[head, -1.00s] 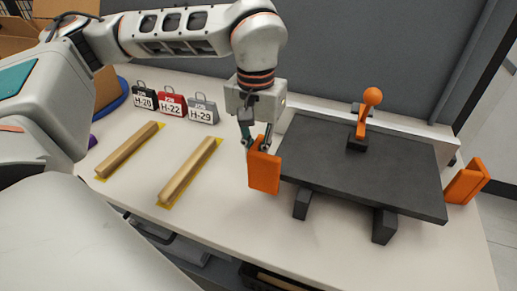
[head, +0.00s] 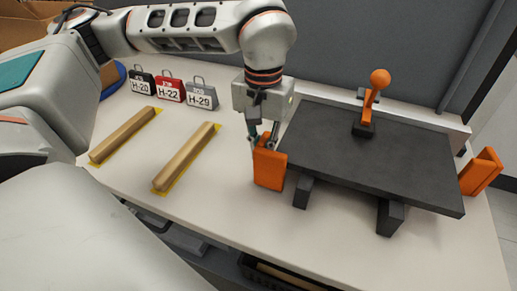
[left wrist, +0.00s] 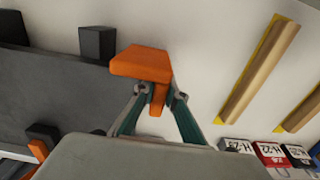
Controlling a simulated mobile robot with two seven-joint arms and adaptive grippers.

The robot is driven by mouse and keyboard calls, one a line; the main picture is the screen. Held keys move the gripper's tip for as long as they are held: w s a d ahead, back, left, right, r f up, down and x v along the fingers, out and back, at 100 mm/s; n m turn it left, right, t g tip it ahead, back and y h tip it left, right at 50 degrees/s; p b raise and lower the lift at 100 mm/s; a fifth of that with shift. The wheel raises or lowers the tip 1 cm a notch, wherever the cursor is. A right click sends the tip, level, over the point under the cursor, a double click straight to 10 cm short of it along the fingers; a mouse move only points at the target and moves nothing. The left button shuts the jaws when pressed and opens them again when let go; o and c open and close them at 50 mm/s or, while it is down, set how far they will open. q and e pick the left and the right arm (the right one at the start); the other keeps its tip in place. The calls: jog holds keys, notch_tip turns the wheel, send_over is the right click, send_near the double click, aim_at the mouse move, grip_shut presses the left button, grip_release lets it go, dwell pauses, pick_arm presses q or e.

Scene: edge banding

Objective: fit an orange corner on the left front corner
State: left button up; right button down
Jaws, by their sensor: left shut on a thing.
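My left gripper (head: 264,143) is shut on an orange corner (head: 270,170), a thick angled piece. It holds the piece at the left front corner of the dark grey board (head: 345,165). In the left wrist view, the orange corner (left wrist: 143,64) is between the fingertips (left wrist: 158,92), and its edge meets or overlaps the board (left wrist: 60,90). I cannot tell whether it touches or is seated on the board. A second orange corner (head: 481,172) is at the board's right end. My right gripper is not in view.
The board rests on dark blocks (head: 391,217). An orange-knobbed clamp (head: 368,112) stands at its back edge. Two wooden strips (head: 186,157) lie on yellow marks at left, with labelled weights (head: 171,89) behind. The white table (head: 225,195) is clear between strips and board.

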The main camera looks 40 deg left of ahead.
pick_arm(q)
jog(key=o, duration=0.9)
notch_tip(320, 180, up, 12)
jog(key=shift+r, duration=0.1)
